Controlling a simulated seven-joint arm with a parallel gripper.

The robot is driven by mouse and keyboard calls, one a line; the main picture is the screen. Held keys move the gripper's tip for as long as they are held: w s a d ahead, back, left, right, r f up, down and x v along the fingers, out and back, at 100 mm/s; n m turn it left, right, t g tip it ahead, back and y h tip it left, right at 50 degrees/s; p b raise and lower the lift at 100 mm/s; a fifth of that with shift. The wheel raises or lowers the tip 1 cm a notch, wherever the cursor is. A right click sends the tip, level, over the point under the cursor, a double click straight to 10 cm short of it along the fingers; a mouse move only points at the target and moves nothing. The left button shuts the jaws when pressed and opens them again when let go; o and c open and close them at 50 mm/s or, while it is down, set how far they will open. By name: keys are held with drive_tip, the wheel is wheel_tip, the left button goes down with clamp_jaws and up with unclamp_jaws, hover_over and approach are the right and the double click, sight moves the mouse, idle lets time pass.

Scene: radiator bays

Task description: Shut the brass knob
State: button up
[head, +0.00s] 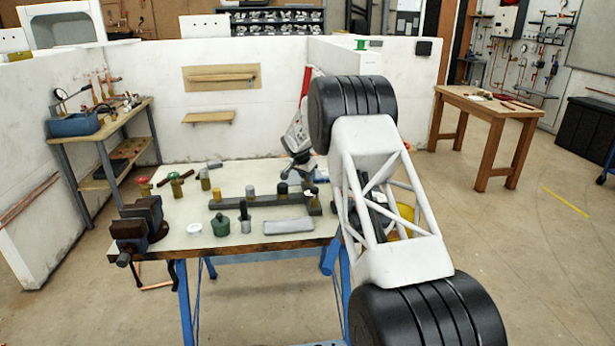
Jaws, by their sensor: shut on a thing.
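A dark rail (265,200) lies on the pale bench top and bears several upright knobs. My gripper (301,178) is over the right end of the rail, to the right of both, pointing down. It is shut on what seems to be a small knob there. My jaws largely hide that knob, and I cannot tell its colour. More brass-coloured pieces stand loose behind the rail, one of them (205,179) at its left.
White walls close off the back. A wooden table (487,103) stands apart at right.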

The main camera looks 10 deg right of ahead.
drive_tip(key=o, duration=0.9)
drive_tip(key=v, duration=0.7)
drive_tip(key=shift+r, duration=0.4)
drive_tip(key=shift+s+a, duration=0.1)
